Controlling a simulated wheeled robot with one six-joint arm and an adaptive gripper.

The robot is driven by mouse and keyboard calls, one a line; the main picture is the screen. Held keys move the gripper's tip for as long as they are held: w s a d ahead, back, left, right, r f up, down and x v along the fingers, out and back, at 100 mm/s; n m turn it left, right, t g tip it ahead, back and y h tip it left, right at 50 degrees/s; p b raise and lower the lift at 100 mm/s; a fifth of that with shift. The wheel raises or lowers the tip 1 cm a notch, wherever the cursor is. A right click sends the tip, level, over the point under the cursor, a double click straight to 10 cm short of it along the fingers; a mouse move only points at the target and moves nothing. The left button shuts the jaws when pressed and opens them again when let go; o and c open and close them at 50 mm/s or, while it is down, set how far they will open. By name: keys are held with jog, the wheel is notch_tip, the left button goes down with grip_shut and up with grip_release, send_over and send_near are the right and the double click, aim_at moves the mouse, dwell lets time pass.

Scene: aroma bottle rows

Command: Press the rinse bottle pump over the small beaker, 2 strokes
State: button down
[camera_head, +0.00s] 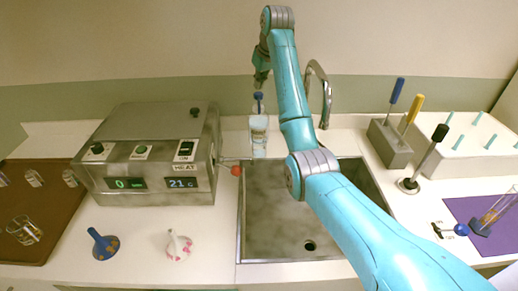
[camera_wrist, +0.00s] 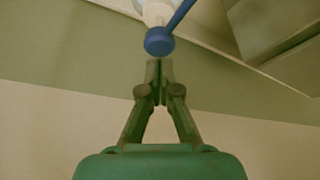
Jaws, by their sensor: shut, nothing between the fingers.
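The rinse bottle (camera_head: 259,124), pale with a blue pump head (camera_head: 258,97), stands on the counter behind the sink, right of the grey heater box. In the wrist view the blue pump head (camera_wrist: 159,41) shows just beyond my fingertips, with part of the white bottle (camera_wrist: 155,12) behind it. My gripper (camera_head: 260,84) is shut and empty, close above the pump head; I cannot tell whether it touches. In the wrist view my gripper (camera_wrist: 160,66) has its fingertips together. The small beaker is not clearly told; something clear shows at the bottle's lower part.
The heater box (camera_head: 150,190) stands left, with a red-tipped rod toward the sink (camera_head: 290,225). A curved faucet (camera_head: 326,90) stands right of the bottle. A brown tray (camera_head: 60,215) with glassware is at far left. A tool block (camera_head: 388,145) is right.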

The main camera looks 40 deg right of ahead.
aim_at(259, 93)
jog(key=shift+f, duration=0.15)
jog(key=shift+f, duration=0.4)
jog(key=shift+f, duration=1.1)
jog(key=shift+r, duration=1.6)
jog(key=shift+r, duration=0.1)
